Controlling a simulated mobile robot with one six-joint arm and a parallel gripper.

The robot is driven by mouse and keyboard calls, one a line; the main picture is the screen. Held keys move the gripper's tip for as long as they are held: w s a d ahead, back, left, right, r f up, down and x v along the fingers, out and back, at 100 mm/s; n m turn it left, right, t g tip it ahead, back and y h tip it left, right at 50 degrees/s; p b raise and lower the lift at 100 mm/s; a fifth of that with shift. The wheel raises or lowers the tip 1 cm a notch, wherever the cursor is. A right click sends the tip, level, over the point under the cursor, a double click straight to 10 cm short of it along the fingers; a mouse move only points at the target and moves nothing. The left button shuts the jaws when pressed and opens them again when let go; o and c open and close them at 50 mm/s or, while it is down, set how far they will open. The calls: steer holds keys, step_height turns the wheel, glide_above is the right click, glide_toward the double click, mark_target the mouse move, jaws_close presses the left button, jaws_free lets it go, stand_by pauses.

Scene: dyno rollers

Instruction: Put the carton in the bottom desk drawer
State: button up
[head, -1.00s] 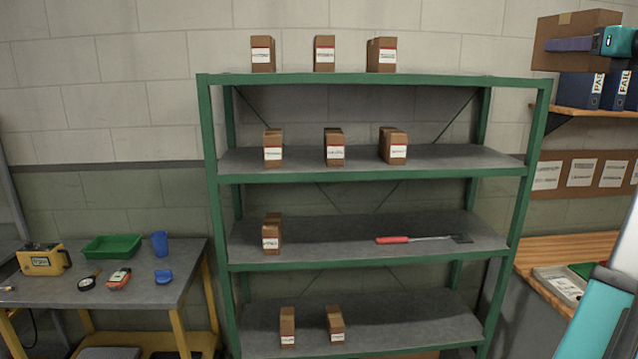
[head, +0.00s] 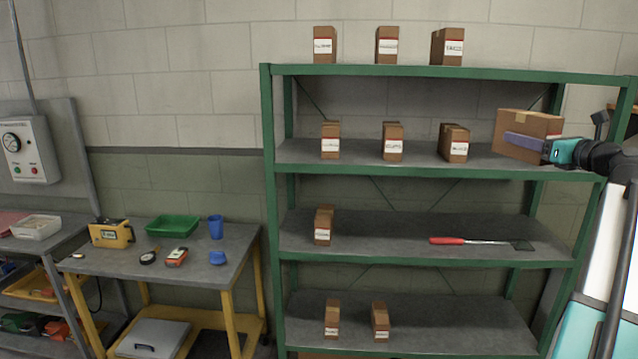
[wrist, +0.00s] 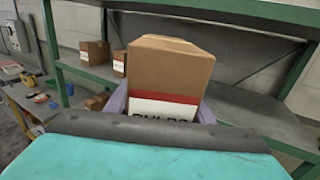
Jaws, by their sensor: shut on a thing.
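A brown cardboard carton (head: 526,131) is held by my gripper (head: 524,143) at the right of the head view, in front of the shelf rack. The purple fingers are shut on the carton's sides. In the wrist view the carton (wrist: 170,70) stands between the fingers, its white label with a red stripe facing the camera and partly hidden by my wrist. No desk drawer shows in either current view.
A green shelf rack (head: 420,71) holds several labelled cartons and a red-handled tool (head: 480,241). At the left, a yellow-legged table (head: 190,268) holds a green tray (head: 173,226), a blue cup (head: 216,227) and a yellow device (head: 111,233). A wall control box (head: 27,150) hangs far left.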

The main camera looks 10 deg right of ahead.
steer(key=w+a+f+n+g+y, duration=0.1)
steer(key=w+a+f+n+y, duration=0.2)
steer(key=a+f, duration=0.65)
steer(key=w+a+f+g+y+b, duration=0.1)
steer(key=w+a+f+y, duration=0.1)
steer(key=w+a+f, duration=0.6)
steer(key=w+a+f+n+g+y, duration=0.1)
steer(key=w+a+f+n+y, duration=0.15)
steer(key=a+f, duration=0.95)
steer(key=s+a+f+n+g+y, duration=0.2)
steer(key=s+a+f, duration=0.3)
steer(key=a+f, duration=0.4)
steer(key=s+a+f+n+g+y, duration=0.2)
steer(key=s+a+f, duration=0.4)
steer(key=a, duration=0.8)
step_height(320, 180, down, 3)
steer(key=shift+s+a+f+y+b, duration=0.2)
steer(key=shift+y+b, duration=0.15)
steer(key=shift+y, duration=0.3)
steer(key=shift+a, duration=0.1)
